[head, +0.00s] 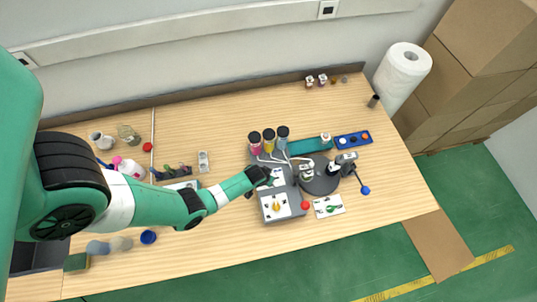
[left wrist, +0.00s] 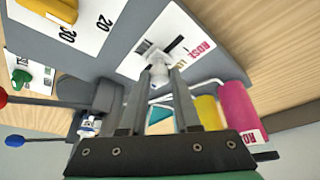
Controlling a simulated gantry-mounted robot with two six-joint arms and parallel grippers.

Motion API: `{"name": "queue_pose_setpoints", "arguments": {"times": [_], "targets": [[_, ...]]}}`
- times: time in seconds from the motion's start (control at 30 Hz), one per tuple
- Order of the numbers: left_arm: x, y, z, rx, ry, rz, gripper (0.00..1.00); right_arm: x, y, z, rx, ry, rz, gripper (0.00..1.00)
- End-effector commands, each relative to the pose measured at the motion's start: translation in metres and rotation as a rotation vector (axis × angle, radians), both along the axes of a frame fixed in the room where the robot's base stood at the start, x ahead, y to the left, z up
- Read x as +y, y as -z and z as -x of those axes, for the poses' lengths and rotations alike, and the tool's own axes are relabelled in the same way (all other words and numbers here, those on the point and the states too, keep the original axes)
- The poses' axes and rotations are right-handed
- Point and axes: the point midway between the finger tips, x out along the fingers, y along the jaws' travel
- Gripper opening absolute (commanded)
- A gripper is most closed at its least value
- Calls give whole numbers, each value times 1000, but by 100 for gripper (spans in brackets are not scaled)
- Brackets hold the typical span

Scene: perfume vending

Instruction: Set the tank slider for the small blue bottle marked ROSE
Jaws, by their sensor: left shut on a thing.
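My left gripper (left wrist: 157,80) is shut on the pale slider knob (left wrist: 152,57) at the white slider panel (left wrist: 178,32), which bears a pink ROSE label; the black pointer lies beside the knob. In the head view my left gripper (head: 266,174) reaches over the dispenser's slider panel (head: 277,179), covering part of it. The pink tank (head: 255,146) stands behind, left of the yellow tank (head: 269,145) and the blue tank (head: 283,136). A small bottle (left wrist: 88,125) with blue on it shows in the left wrist view; its label is unreadable. My right gripper is not in view.
A white dial panel (head: 287,211) with a yellow knob (head: 276,206) sits in front of the slider panel. A red ball lever (head: 305,205), a green-knobbed plate (head: 333,210) and a round turntable (head: 322,185) stand close right.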

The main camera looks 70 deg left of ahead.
Motion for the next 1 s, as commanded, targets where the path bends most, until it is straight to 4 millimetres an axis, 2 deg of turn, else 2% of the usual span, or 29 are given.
{"name": "queue_pose_setpoints", "arguments": {"times": [0.2, 0.43, 0.7, 0.73, 0.9, 1.0], "targets": [[0, 0, 4, 2, 0, 1, 0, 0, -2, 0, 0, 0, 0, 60], [3, -2, 37, 5, -3, 2, 0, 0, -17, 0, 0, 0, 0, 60], [3, 1, 40, 5, 0, 0, 0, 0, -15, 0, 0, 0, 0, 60], [3, 1, 40, 5, 0, 0, 32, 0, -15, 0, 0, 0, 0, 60], [3, 1, 39, 3, -1, 1, 60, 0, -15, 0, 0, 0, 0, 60], [3, 0, 39, 2, 0, 1, 60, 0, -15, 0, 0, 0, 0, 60]]}}
